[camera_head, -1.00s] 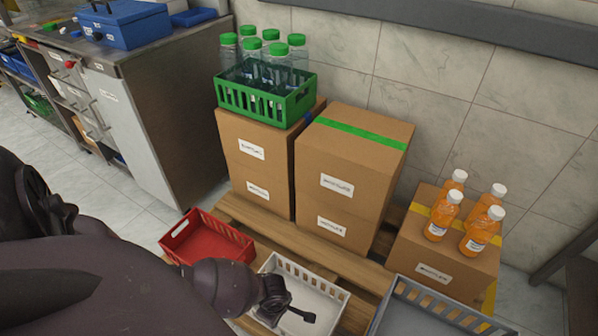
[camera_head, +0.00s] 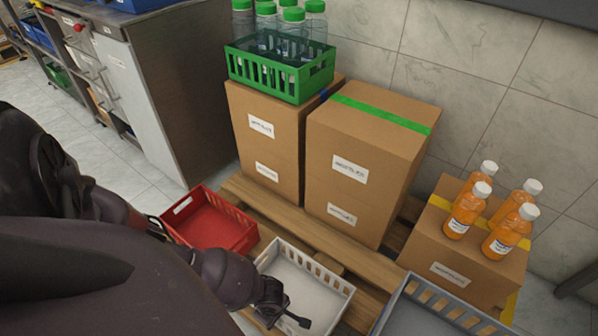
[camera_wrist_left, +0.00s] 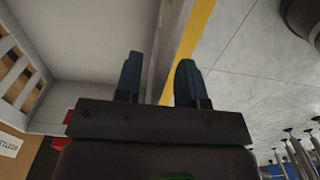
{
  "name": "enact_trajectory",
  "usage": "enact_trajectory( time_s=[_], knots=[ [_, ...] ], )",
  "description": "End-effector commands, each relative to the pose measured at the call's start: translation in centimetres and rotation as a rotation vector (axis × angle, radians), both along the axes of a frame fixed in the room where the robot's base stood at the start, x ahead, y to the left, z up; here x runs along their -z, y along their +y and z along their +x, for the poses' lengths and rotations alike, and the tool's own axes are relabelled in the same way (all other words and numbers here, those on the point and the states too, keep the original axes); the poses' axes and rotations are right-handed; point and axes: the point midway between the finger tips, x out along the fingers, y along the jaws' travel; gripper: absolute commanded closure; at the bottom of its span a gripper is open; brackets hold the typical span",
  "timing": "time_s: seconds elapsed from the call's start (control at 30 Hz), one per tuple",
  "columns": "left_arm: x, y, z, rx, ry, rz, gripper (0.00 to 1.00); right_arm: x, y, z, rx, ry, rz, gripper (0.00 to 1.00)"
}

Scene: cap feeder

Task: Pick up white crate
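The white crate (camera_head: 312,278) sits low at the bottom centre of the head view, with slotted sides and an empty-looking inside. My left gripper (camera_head: 290,318) is at its near side, and my arm covers part of its left wall. In the left wrist view the two dark fingers of my left gripper (camera_wrist_left: 160,85) stand apart, with the crate wall's edge running up between them. The pale inside of the white crate (camera_wrist_left: 100,40) lies left of the fingers. No clear contact with the wall shows. My right gripper is in neither view.
A red crate (camera_head: 215,228) lies to the left and a grey crate (camera_head: 405,312) to the right, both close. Behind are a wooden pallet (camera_head: 335,247), stacked cardboard boxes (camera_head: 360,155), a green crate (camera_head: 285,78) of bottles, and orange bottles (camera_head: 512,232) on a box.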

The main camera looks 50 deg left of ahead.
Motion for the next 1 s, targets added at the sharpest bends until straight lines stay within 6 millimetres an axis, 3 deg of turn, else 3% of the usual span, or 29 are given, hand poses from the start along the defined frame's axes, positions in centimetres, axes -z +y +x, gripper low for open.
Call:
enact_trajectory(
  time_s=[0.37, 0.6, 1.0],
  knots=[
    [0.5, 0.05, 0.21, 0.0, -0.004, 0.0, 0.65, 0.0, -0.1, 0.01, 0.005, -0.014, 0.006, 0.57],
    [0.51, 0.05, 0.17, 0.0, -0.003, 0.001, 1.0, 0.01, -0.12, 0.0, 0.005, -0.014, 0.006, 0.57],
    [0.52, 0.05, 0.16, 0.0, -0.003, 0.001, 1.0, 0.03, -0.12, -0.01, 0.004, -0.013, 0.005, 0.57]
  ],
)
